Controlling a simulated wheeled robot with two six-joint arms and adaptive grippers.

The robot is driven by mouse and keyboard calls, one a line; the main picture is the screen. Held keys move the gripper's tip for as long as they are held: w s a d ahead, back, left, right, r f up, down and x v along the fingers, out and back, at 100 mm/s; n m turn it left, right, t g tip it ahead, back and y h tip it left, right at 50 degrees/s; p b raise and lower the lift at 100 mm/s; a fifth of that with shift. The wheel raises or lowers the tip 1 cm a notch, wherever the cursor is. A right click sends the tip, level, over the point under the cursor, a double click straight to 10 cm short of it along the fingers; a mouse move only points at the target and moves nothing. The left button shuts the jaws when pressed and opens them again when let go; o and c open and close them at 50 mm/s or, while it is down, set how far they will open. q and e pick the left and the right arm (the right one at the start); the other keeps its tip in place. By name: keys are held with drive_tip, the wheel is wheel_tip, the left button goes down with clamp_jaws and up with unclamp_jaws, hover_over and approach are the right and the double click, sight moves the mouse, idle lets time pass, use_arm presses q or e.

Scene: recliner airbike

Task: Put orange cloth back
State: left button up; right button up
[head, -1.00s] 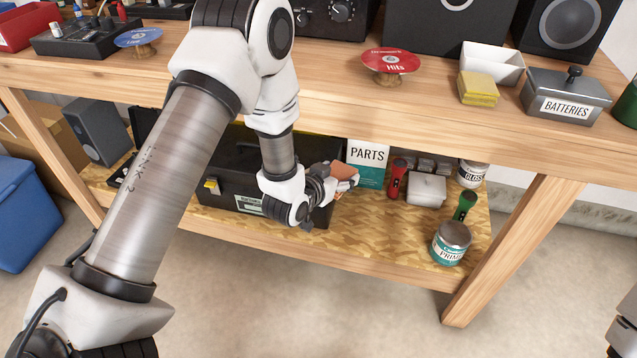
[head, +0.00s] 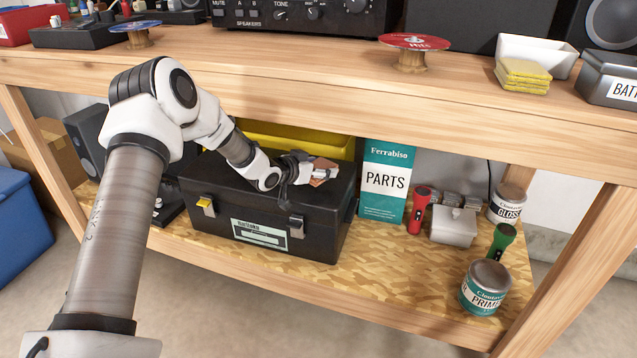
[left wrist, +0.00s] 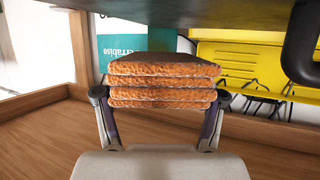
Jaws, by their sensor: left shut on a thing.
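The orange cloth (head: 322,172) is a folded stack at the tip of my left gripper (head: 318,171). The left wrist view shows its layered orange edges (left wrist: 163,88) between the two fingers (left wrist: 158,118), which are shut on it. In the head view, the gripper and cloth appear over the top right of the black toolbox (head: 262,205), left of the PARTS box (head: 385,180). I cannot tell whether the cloth touches anything beneath it. My right gripper is not in view.
A yellow bin (head: 290,138) stands behind the toolbox, partly hidden. Right of the PARTS box are a red flashlight (head: 417,211), a grey metal box (head: 454,227), a green flashlight (head: 503,240) and a primer can (head: 486,288). The workbench top (head: 330,85) overhangs the shelf.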

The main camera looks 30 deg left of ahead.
use_arm(q)
drive_tip(key=shift+w+a+f, duration=0.2)
drive_tip(key=shift+w+a, duration=0.05)
drive_tip(key=shift+a, duration=0.2)
wheel_tip(320, 180, down, 4)
drive_tip(key=shift+r+b, duration=0.25)
drive_tip(key=shift+b, duration=0.85)
drive_tip(key=shift+r, duration=0.2)
drive_tip(key=o, duration=1.2)
drive_tip(key=shift+f, duration=0.2)
drive_tip(key=shift+r, duration=0.15)
